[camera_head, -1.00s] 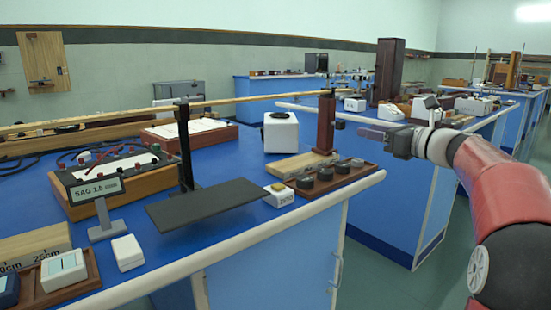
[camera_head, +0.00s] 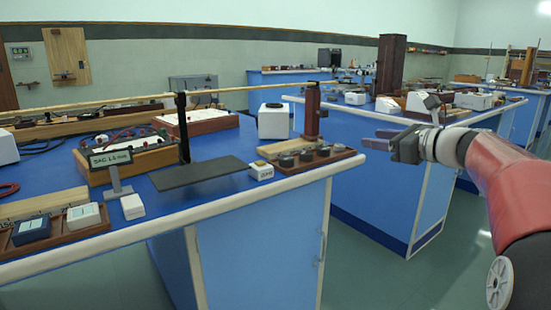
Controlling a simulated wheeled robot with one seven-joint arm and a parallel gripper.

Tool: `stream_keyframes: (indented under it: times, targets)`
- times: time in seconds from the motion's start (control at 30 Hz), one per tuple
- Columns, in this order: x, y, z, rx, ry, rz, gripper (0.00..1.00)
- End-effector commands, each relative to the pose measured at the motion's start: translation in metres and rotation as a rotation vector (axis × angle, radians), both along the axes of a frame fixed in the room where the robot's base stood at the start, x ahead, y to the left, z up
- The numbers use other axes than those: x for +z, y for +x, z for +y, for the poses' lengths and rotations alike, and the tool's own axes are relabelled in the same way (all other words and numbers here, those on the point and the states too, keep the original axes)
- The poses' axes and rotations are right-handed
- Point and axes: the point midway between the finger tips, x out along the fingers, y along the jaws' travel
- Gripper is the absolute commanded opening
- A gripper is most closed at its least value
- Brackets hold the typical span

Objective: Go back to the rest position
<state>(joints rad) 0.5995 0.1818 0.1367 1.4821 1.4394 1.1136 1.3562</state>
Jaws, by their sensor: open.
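My gripper (camera_head: 382,139) is at the end of my red arm, at the right of the head view. It is open, with nothing between its fingers, and points left. It hangs in the air over the aisle side, to the right of the near blue bench (camera_head: 262,213), and touches nothing that I can see.
The near bench bears a black plate (camera_head: 204,172), a sign on a stand (camera_head: 111,158), a wooden tray of dark weights (camera_head: 308,158), a white box (camera_head: 272,122) and a long rod on posts. A second blue bench (camera_head: 345,150) stands behind my gripper. Green floor shows between the benches.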

Motion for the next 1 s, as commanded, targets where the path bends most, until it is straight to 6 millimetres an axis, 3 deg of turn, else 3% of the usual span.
stream_keyframes:
  times: [0.17,0.37,0.47,0.57,0.7,0.8,0.9,1.0]
  targets:
    - [-0.016,-0.025,0.038,0.063,-0.215,-0.010,0.44]
    - [-0.050,-0.077,0.083,0.202,-0.586,-0.048,0.44]
    - [-0.076,-0.120,0.106,0.327,-0.847,-0.094,0.44]
    - [-0.109,-0.179,0.121,0.518,-1.176,-0.175,0.44]
    - [-0.156,-0.259,0.119,0.846,-1.618,-0.334,0.44]
    - [-0.184,-0.301,0.108,1.066,-1.856,-0.447,0.44]
    - [-0.203,-0.327,0.097,1.239,-2.014,-0.538,0.44]
    - [-0.214,-0.340,0.090,1.345,-2.100,-0.594,0.44]
